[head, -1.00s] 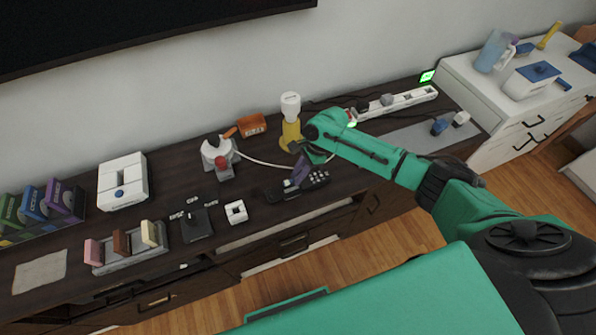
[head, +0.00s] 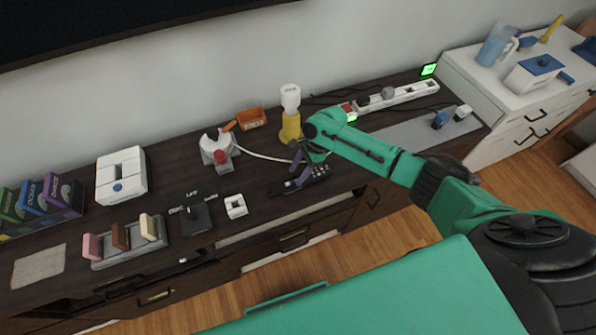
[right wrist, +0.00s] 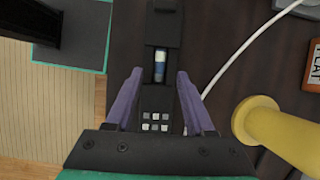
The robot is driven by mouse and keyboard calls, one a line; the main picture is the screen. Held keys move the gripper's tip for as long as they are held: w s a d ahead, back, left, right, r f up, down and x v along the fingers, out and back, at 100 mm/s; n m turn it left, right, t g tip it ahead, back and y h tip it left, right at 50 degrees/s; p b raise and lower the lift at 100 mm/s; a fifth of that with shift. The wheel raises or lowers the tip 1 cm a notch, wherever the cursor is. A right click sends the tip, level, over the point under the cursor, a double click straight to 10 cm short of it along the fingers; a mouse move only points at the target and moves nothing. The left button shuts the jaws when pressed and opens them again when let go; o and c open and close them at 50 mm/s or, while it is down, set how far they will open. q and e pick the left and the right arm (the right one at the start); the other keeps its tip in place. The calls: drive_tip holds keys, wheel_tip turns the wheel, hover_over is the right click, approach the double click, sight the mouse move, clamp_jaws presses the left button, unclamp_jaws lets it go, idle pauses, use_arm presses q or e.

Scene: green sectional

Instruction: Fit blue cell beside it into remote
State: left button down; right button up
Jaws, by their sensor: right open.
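The black remote (head: 320,171) lies on the dark cabinet top. In the right wrist view its grey and white buttons show on the remote (right wrist: 155,140). Above them is a narrow open recess, and the blue cell (right wrist: 159,68) appears to lie lengthwise in it. I cannot tell whether it is fully seated. My right gripper (head: 299,173) is low over the remote. In the right wrist view the purple fingers of the right gripper (right wrist: 160,76) are spread apart, one on each side of the remote, with gaps beside the cell. My left gripper is not in view.
A small white square block (head: 236,206) and a dark stand (head: 197,217) are to the left. A power strip (head: 405,94) lies behind my right arm. The cabinet's front edge is close.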

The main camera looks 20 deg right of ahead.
drive_tip(key=shift+r, duration=0.1)
drive_tip(key=v, duration=1.4)
drive_tip(key=shift+d+r, duration=0.15)
drive_tip(key=shift+d, duration=0.05)
